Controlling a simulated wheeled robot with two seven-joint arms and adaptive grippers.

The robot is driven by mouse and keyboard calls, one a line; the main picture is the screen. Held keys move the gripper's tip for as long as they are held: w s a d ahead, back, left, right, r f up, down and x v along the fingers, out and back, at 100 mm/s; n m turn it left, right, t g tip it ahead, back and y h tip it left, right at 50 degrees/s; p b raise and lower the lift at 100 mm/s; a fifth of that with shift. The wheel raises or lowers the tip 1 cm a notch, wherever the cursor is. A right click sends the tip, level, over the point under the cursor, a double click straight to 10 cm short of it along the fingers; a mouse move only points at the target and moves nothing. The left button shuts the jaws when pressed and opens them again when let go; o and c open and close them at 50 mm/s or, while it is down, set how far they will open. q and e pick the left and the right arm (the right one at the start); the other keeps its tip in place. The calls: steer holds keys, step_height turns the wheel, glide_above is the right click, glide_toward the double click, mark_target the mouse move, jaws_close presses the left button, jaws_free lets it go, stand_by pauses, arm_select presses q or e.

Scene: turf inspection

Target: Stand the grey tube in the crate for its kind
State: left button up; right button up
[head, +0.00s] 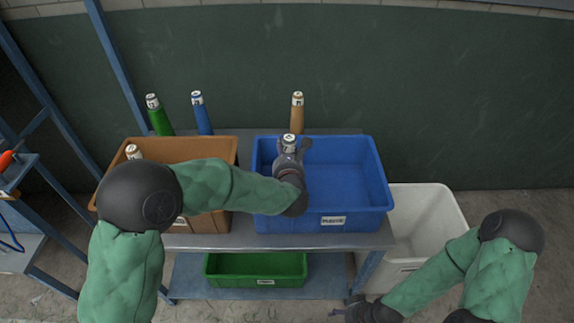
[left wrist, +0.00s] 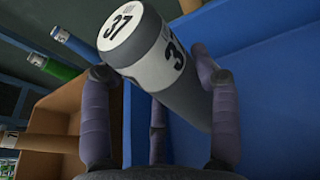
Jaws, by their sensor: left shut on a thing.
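The grey tube (left wrist: 180,95) has a white top band marked 37. Its white top (head: 289,143) shows in the head view. My left gripper (head: 291,160) is shut on it, over the left part of the blue crate (head: 355,190). In the left wrist view my gripper's fingers (left wrist: 160,110) are around the tube, with blue crate wall behind. The tube's lower end is hidden, so I cannot tell whether it touches the crate floor. The blue crate's label appears to read PLASTIC. My right gripper (head: 352,308) is low at the front, its fingers unclear.
A brown crate (head: 215,146) stands left of the blue one, with a white-topped tube (head: 133,152) in it. Green (head: 158,116), blue (head: 202,115) and tan (head: 297,112) tubes stand behind the crates. A green crate (head: 256,281) is on the lower shelf; a white bin (head: 425,215) is right.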

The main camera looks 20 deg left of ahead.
arm_select(q)
step_height(320, 180, down, 4)
steer(key=shift+b, duration=0.65)
steer(key=shift+r, duration=0.1)
steer(key=shift+f, duration=0.2)
steer(key=o, duration=1.4)
steer(key=shift+r, duration=0.1)
